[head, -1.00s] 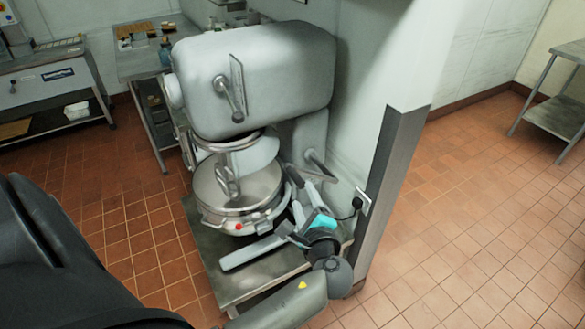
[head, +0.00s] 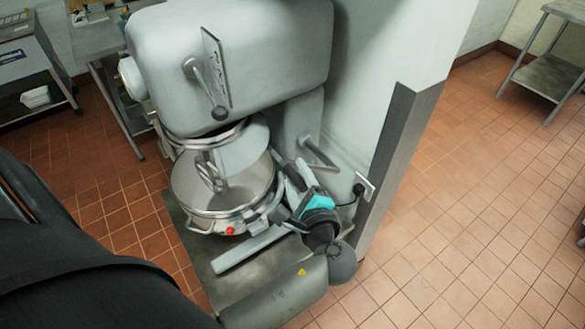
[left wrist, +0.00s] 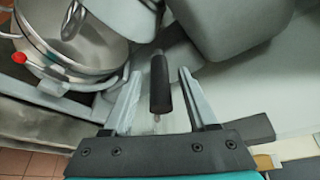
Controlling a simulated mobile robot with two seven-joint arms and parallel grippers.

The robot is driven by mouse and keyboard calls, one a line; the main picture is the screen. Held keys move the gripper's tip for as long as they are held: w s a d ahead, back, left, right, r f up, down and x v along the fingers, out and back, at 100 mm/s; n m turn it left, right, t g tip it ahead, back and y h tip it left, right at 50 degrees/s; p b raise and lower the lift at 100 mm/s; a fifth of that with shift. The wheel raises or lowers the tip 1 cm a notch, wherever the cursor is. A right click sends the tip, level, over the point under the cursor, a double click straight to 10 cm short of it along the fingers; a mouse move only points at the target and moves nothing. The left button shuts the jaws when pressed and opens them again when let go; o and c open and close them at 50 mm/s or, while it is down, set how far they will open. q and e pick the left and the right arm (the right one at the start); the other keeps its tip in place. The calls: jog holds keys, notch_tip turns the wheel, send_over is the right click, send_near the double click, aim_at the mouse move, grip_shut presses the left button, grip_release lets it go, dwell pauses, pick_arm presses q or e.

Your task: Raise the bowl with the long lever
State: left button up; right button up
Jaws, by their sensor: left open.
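The bowl also shows at the upper left of the left wrist view (left wrist: 78,62). A lever with a dark grip (left wrist: 160,85) sticks out beside the mixer column in the left wrist view. My left gripper (left wrist: 160,76) is open, with one finger on each side of this grip and gaps visible on both sides. My right gripper is not in view.
A wall corner with a metal guard (head: 396,165) stands close to the right of my left arm. A plug socket (head: 364,187) is on the wall.

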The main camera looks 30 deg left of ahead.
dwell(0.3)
pick_arm(q)
grip_shut()
dwell(0.3)
dwell(1.0)
